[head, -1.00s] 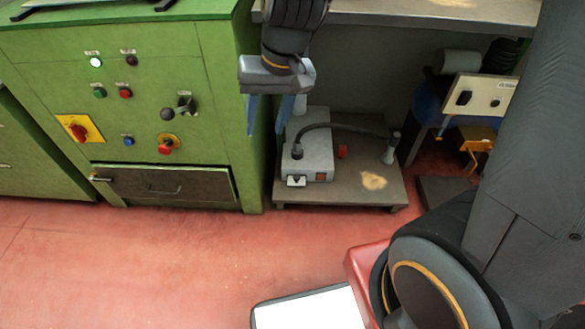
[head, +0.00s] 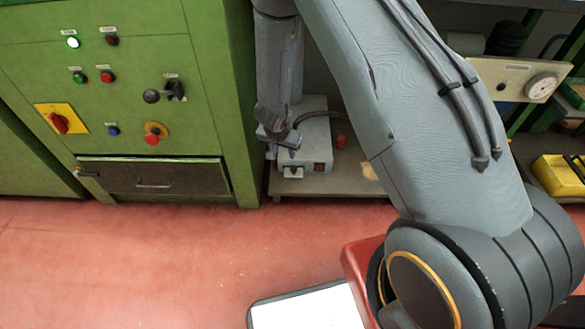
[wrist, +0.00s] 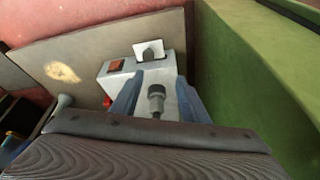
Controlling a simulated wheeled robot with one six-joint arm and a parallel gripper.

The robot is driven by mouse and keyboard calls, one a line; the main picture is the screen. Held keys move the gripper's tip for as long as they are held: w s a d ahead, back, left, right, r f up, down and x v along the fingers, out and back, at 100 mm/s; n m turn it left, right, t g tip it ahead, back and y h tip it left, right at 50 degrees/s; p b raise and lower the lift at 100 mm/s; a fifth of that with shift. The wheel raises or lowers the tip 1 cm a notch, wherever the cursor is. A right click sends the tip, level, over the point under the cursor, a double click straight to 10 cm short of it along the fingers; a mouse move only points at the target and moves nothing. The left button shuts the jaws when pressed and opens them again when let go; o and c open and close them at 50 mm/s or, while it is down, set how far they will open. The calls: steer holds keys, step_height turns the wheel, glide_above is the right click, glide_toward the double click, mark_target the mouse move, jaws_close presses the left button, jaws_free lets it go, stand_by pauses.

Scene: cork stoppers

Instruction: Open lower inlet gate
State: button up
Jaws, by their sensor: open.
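No part is clearly labelled as the lower inlet gate. A pale grey box (head: 318,135) stands on the low shelf, with a white plate (head: 293,173) at its lower front. In the wrist view the plate (wrist: 149,50) carries a small grey tab, and a dark upright fitting (wrist: 156,97) stands on the box. My gripper (wrist: 159,80) is open, its two blue-grey fingers on either side of that fitting in the picture; contact cannot be told. In the head view my gripper (head: 276,142) is low over the box's left side, its fingers mostly hidden.
The green cabinet (head: 215,95) stands close on the left, with knobs, buttons and a brown lower door (head: 150,177). The low shelf (head: 345,186) carries the box. A yellow case (head: 560,175) is at right.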

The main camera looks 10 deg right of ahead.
glide_toward(294, 168)
steer(key=shift+m+h, duration=0.4)
steer(key=b+x, duration=0.1)
steer(key=x, duration=0.1)
steer(key=b+x, duration=0.1)
steer(key=x, duration=0.2)
steer(key=a+b+x, duration=0.1)
steer(key=x, duration=0.2)
steer(key=shift+w+f, duration=0.1)
jaws_close()
